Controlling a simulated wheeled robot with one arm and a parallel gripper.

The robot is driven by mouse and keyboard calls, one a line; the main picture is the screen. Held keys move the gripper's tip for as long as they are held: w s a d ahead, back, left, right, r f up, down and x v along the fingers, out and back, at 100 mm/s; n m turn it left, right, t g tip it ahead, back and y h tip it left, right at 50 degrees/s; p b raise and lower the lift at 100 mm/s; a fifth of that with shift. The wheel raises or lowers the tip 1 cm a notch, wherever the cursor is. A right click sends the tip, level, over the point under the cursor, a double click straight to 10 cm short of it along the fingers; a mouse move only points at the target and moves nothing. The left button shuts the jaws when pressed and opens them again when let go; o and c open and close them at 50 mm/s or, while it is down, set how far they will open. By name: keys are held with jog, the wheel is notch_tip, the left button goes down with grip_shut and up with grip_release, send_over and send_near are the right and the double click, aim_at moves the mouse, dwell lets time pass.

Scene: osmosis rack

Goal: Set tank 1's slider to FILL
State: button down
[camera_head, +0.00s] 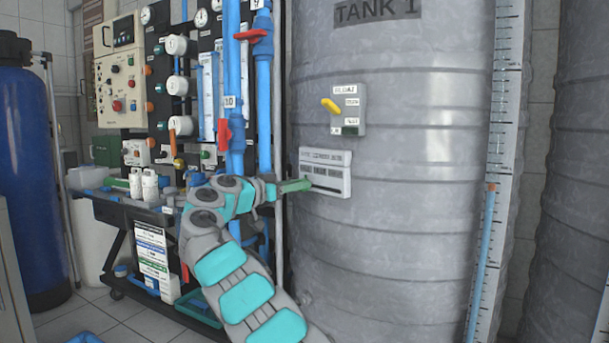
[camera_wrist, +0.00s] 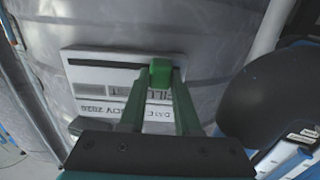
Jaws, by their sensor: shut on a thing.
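The grey tank (camera_head: 420,190) carries the sign "TANK 1" (camera_head: 377,10). A white slider panel (camera_head: 326,160) with a dark horizontal slot is fixed low on its front; it also shows in the wrist view (camera_wrist: 85,85). The panel's small labels are mostly too blurred to read. My gripper (camera_head: 300,185) reaches the panel's left end from the left. In the wrist view my green fingers (camera_wrist: 158,95) are shut on a green slider knob (camera_wrist: 161,72) at the slot's right end, which is the left end in the head view. The fingers hide part of the labels.
A second box with a yellow lever (camera_head: 330,105) sits just above the panel. Blue pipes with red valve handles (camera_head: 224,132) stand left of the tank. A dark rounded body (camera_wrist: 268,105) is close on the right in the wrist view. A ruler (camera_head: 500,110) runs down the tank's right side.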

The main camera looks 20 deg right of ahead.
jog(key=shift+w+a+r, duration=0.1)
jog(key=shift+w+a, duration=0.1)
jog(key=shift+w, duration=0.2)
jog(key=c, duration=0.6)
grip_release()
jog(key=v, duration=1.2)
jog(key=shift+b, duration=0.35)
